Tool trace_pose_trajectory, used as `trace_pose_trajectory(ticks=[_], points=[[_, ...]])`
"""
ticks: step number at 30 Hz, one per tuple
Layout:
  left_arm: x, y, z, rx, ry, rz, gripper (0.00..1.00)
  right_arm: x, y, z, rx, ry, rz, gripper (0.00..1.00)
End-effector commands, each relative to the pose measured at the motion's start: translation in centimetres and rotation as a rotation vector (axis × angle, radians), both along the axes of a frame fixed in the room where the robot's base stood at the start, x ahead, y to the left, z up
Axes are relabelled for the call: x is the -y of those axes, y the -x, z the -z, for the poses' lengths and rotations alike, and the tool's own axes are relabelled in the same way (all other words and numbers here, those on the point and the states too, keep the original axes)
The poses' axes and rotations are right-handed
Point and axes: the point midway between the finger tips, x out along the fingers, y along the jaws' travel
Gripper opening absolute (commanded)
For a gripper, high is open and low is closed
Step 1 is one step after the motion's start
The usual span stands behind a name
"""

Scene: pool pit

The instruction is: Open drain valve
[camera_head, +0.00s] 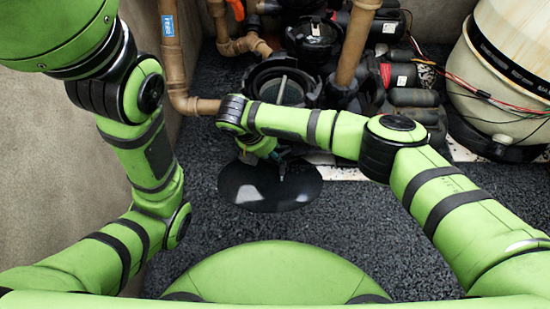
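I cannot pick out the drain valve for certain. My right gripper (275,160) is small and dark, above a round black disc (268,190) on the gravel. Its fingers are partly hidden by the wrist and blend with the disc. My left arm rises out of the top left, so my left gripper is out of view.
An open pump basket housing (283,90) stands behind my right wrist. A brown pipe (175,60) with a blue label is at the left wall. A pale tank (505,75) with loose wires stands at the right. Dark gravel (350,225) in front is clear.

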Motion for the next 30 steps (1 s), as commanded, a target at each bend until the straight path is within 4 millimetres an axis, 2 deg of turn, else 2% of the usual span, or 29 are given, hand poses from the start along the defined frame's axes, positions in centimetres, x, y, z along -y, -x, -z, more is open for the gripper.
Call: trace_pose_trajectory(ticks=[1, 6, 15, 16, 18, 25, 30], points=[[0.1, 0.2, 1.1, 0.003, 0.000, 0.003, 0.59, 0.3, -0.2, 1.4, 0.002, 0.001, 0.001, 0.33], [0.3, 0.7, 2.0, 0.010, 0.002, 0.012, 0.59, 0.9, -0.7, 3.0, 0.002, -0.001, 0.000, 0.33], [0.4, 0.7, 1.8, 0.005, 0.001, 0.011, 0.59, 1.0, -0.8, 3.1, 0.001, -0.002, 0.000, 0.33], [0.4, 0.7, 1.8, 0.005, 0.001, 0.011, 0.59, 1.0, -0.8, 3.1, 0.001, -0.002, 0.000, 0.25], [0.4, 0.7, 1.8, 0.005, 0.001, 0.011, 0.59, 1.0, -0.8, 3.1, 0.001, -0.002, 0.000, 0.00], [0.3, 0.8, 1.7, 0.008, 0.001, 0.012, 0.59, 1.0, -0.8, 3.0, 0.001, -0.002, -0.003, 0.00], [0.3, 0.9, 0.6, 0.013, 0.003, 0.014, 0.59, 1.0, -0.6, 2.8, -0.001, -0.002, -0.038, 0.00]])
